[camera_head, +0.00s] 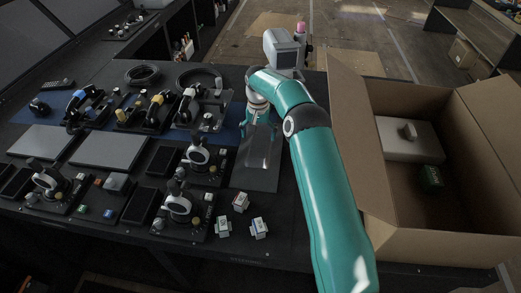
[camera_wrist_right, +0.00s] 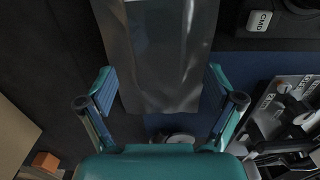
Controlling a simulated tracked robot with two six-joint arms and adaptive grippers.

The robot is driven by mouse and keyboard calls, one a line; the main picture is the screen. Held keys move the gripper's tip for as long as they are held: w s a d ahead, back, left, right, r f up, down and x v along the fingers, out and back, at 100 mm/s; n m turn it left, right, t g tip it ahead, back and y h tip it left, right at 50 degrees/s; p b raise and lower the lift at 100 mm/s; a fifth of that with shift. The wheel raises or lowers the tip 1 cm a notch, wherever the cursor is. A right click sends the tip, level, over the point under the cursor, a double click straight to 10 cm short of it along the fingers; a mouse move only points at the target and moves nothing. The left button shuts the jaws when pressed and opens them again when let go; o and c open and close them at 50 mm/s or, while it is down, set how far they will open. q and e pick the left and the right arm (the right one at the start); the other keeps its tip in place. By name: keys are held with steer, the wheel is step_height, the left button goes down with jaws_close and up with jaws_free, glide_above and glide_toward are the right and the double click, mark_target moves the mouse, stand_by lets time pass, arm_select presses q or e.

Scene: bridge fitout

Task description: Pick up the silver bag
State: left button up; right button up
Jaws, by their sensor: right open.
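The silver bag (camera_head: 262,148) lies on the dark table, left of my right arm. In the right wrist view the shiny grey bag (camera_wrist_right: 160,55) fills the upper middle, with its near edge between the two fingertips. My right gripper (camera_wrist_right: 160,84) is open, with one teal finger on each side of the bag and visible gaps. In the head view this gripper (camera_head: 258,111) is small and partly hidden at the bag's far end. I cannot tell its exact height above the bag. My left gripper is not in view.
An open cardboard box (camera_head: 375,235) stands right of my arm, with a light-coloured box (camera_head: 410,139) and a dark green item (camera_head: 430,177) inside. Consoles with levers crowd the table's left. Several small white labelled cubes (camera_head: 241,202) sit near the front.

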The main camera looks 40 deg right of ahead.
mark_target(259, 145)
step_height(259, 145, down, 5)
steer(key=shift+s+d+f+p, duration=0.1)
steer(key=shift+s+p, duration=0.05)
steer(key=shift+p, duration=1.1)
steer(key=shift+f, duration=0.3)
steer(key=shift+c, duration=0.4)
steer(key=c, duration=1.4)
